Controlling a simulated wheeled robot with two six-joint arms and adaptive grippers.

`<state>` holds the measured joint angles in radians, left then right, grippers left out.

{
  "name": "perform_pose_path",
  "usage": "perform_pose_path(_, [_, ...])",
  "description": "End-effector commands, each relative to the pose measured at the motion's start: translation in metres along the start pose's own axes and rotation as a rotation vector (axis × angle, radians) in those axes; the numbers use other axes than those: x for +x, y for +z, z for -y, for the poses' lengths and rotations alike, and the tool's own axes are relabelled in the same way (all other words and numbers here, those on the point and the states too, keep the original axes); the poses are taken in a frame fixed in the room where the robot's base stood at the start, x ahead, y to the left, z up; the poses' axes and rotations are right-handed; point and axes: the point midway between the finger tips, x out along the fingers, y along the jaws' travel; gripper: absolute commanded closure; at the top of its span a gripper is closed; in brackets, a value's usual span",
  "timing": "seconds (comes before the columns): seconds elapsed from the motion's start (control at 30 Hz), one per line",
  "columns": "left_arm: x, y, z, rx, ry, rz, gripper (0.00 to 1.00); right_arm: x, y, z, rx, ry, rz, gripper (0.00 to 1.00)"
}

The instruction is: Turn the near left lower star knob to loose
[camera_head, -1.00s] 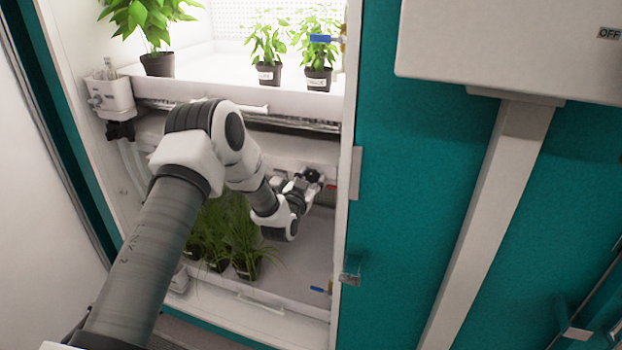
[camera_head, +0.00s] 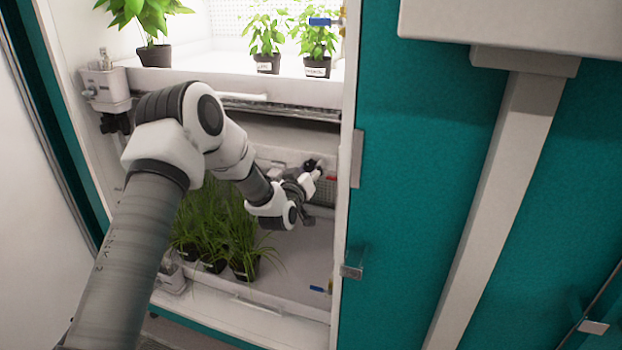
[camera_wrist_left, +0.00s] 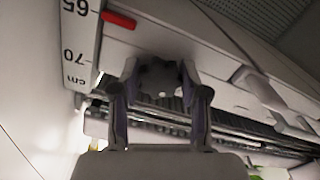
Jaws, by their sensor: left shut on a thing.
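My left gripper (camera_head: 310,172) reaches into the lower chamber, near its right post. In the wrist view the two fingers (camera_wrist_left: 160,92) are closed on the sides of a dark star knob (camera_wrist_left: 160,76) under a pale shelf edge. In the head view the dark knob (camera_head: 311,164) shows only as a small dark shape at the gripper, partly covered by it. How far the knob is turned cannot be told. My right gripper is not in view.
A cm scale (camera_wrist_left: 80,45) and a red pointer (camera_wrist_left: 119,20) are beside the knob. Grass pots (camera_head: 212,264) stand left below my arm. Potted plants (camera_head: 267,62) stand on the upper shelf (camera_head: 190,85). A blue-handled valve (camera_head: 318,289) is low at the right post.

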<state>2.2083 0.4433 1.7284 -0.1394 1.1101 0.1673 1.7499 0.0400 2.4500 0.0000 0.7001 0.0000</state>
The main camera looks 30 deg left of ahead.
Motion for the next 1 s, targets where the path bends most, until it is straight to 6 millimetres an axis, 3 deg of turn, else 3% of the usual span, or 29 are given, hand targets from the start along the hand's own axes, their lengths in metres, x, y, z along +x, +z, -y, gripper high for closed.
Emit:
perform_pose_path(0.03, [0.000,0.004,0.002,-0.045,-0.001,-0.002,0.90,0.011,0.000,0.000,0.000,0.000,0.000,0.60])
perform_pose_path(0.6, [0.000,0.005,0.003,-0.585,-0.001,-0.001,0.90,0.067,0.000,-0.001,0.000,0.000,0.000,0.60])
perform_pose_path(1.0, [0.000,0.004,0.003,-0.889,-0.003,0.000,0.90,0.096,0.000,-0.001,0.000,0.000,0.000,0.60])
